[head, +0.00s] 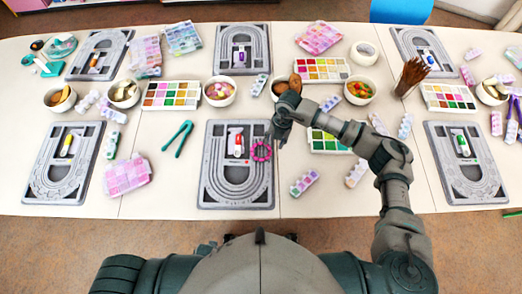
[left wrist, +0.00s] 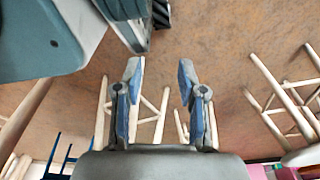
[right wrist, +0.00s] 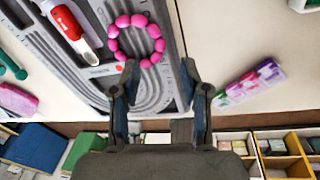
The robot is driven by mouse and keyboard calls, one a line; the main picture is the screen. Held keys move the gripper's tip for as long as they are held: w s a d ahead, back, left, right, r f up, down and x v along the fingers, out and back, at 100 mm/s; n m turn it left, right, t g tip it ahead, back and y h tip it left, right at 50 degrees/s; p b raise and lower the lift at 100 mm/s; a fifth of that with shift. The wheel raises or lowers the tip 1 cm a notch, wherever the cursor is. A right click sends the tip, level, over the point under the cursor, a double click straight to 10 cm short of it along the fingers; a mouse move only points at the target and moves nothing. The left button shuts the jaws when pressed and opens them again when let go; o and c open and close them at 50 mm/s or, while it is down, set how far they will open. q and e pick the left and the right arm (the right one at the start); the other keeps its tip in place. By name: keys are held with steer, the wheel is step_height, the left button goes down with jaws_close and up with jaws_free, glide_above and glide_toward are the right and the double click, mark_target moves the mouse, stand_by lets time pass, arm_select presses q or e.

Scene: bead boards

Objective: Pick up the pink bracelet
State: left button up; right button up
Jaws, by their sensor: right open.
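The pink bracelet (head: 261,159) is a ring of round beads lying on the right edge of the grey bead board (head: 212,195) in front of me. In the right wrist view the bracelet (right wrist: 138,20) lies beyond and slightly left of the fingertips, with no finger touching it. My right gripper (head: 279,135) is above the board's upper right side, close to the bracelet. In its wrist view the right gripper (right wrist: 160,78) is open and empty. My left gripper (left wrist: 160,75) shows only in its own wrist view, open and empty over the floor.
A red and white tool (head: 236,142) lies on the board, left of the bracelet. Green tweezers (head: 177,138) lie further left. Pastel bead boxes (head: 304,183) lie to the right. Paint palettes, bowls and more boards cover the table (head: 330,205); its front right part has bare patches.

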mark_target(270, 152)
steer(key=shift+s+a+f, duration=0.1)
steer(key=shift+a+f, duration=0.3)
steer(key=shift+f, duration=0.6)
steer(key=f, duration=0.4)
steer(key=shift+s+d+f, duration=0.1)
steer(key=shift+s+f, duration=0.1)
steer(key=shift+f, duration=0.2)
steer(key=shift+a, duration=0.3)
steer(key=shift+c, duration=0.5)
steer(key=shift+a, duration=0.2)
jaws_close()
arm_select(q)
steer(key=shift+w+a+r, duration=0.3)
steer(key=shift+w+a, duration=0.15)
steer(key=shift+a, duration=0.3)
arm_select(e)
steer(key=shift+d, duration=0.25)
